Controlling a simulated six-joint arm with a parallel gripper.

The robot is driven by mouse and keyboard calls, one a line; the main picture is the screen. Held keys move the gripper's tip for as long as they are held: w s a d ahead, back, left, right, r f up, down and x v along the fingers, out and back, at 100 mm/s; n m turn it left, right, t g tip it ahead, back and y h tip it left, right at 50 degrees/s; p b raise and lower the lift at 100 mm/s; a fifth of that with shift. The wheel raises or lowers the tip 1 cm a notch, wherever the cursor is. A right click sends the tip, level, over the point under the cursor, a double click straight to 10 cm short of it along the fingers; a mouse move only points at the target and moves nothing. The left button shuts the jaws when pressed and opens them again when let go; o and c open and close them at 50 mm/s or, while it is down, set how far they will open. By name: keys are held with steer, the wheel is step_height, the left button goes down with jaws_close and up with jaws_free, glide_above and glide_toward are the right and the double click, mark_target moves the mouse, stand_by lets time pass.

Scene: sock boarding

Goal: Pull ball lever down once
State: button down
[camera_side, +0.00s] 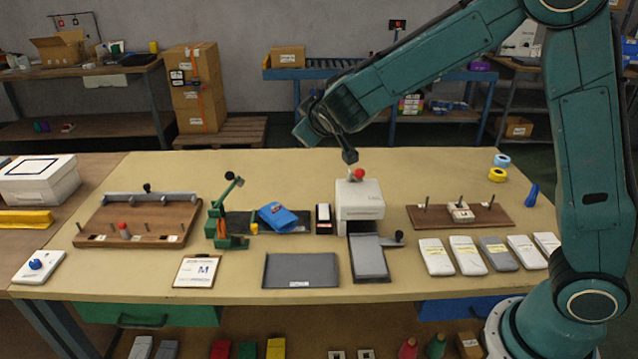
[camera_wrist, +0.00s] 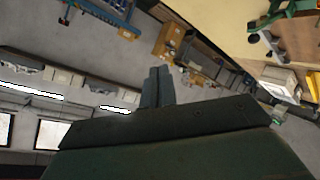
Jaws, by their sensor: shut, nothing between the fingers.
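My gripper (camera_side: 349,156) is shut and empty in the side view, above the white machine (camera_side: 360,200). A red ball (camera_side: 359,174) sits on top of that machine, just below and right of my fingertips; I cannot tell if they touch. A green hand press (camera_side: 222,228) stands to the left with a slanted lever (camera_side: 231,181) ending in a black ball. A black ball knob (camera_side: 399,236) sticks out at the right of the machine's front plate. Another black ball (camera_side: 147,188) tops the bar at the left board. My closed fingers (camera_wrist: 157,86) also show in the wrist view.
A blue packet (camera_side: 278,216) lies beside the press. A grey mat (camera_side: 301,270) and a clipboard (camera_side: 197,271) lie in front. Several grey and white flat pieces (camera_side: 468,254) lie at the right, before a peg board (camera_side: 425,217). The table's back strip is mostly clear.

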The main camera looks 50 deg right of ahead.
steer(key=w+a+f+n+t+y, duration=0.2)
steer(key=w+a+f+n+t, duration=0.2)
steer(key=a+f, duration=0.4)
steer(key=w+a+f+n+t+y, duration=0.2)
steer(key=w+a+f+n+t, duration=0.2)
steer(key=a+f+n, duration=0.5)
steer(key=shift+w+a, duration=0.65)
steer(key=shift+w, duration=0.2)
steer(key=shift+w+d, duration=0.1)
steer(key=shift+w, duration=0.1)
steer(key=r, duration=0.1)
glide_above(226, 191)
steer(key=a, duration=0.5)
steer(key=d, duration=0.1)
steer(key=s+d, duration=0.2)
steer(key=shift+d+f, duration=0.3)
